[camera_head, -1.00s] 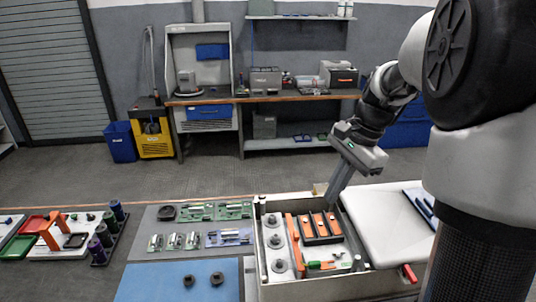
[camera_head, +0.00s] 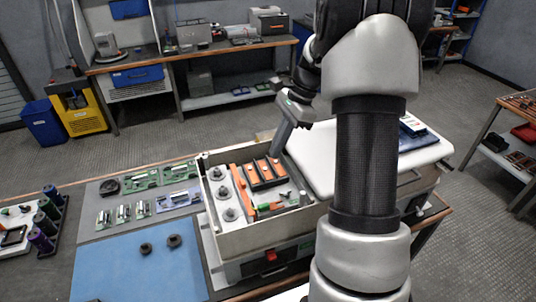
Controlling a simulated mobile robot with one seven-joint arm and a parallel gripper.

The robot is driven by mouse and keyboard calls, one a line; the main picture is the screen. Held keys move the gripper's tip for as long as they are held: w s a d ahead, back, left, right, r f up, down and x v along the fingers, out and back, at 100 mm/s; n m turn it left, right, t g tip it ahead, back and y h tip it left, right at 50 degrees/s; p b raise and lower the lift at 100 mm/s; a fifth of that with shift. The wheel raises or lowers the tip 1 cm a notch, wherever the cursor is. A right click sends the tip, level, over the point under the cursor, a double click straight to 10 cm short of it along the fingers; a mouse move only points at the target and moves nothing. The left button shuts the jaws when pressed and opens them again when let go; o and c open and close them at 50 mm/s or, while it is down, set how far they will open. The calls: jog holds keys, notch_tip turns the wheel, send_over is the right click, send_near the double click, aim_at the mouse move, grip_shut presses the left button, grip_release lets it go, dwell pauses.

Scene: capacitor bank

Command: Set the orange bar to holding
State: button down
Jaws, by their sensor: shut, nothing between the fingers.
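A long orange bar (camera_head: 239,185) lies inside an open grey box (camera_head: 251,237), between a row of three pale round posts (camera_head: 229,214) on the left and a dark block with several orange strips (camera_head: 266,172) on the right. Which setting the bar is in cannot be told at this size. My gripper (camera_head: 274,153) is shut and empty, pointing down at the back of the box, close to the far end of the dark block. Whether it touches anything there is unclear.
Small green and orange parts (camera_head: 270,207) lie at the front of the box. A red switch (camera_head: 271,256) is on its front face. Circuit boards (camera_head: 140,182) and a blue mat (camera_head: 135,260) lie to the left. A white lid-like panel (camera_head: 318,150) is on the right, partly behind my arm.

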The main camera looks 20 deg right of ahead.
aim_at(243, 181)
jog(key=x, duration=0.8)
jog(key=shift+a+f, duration=0.25)
jog(key=shift+f, duration=0.05)
jog(key=a, duration=0.2)
jog(key=shift+a+r+p, duration=0.2)
jog(key=shift+a+p, duration=0.1)
jog(key=shift+p, duration=0.1)
jog(key=shift+a, duration=0.55)
jog(key=shift+a, duration=1.5)
jog(key=d+r, duration=0.8)
jog(key=r, duration=0.1)
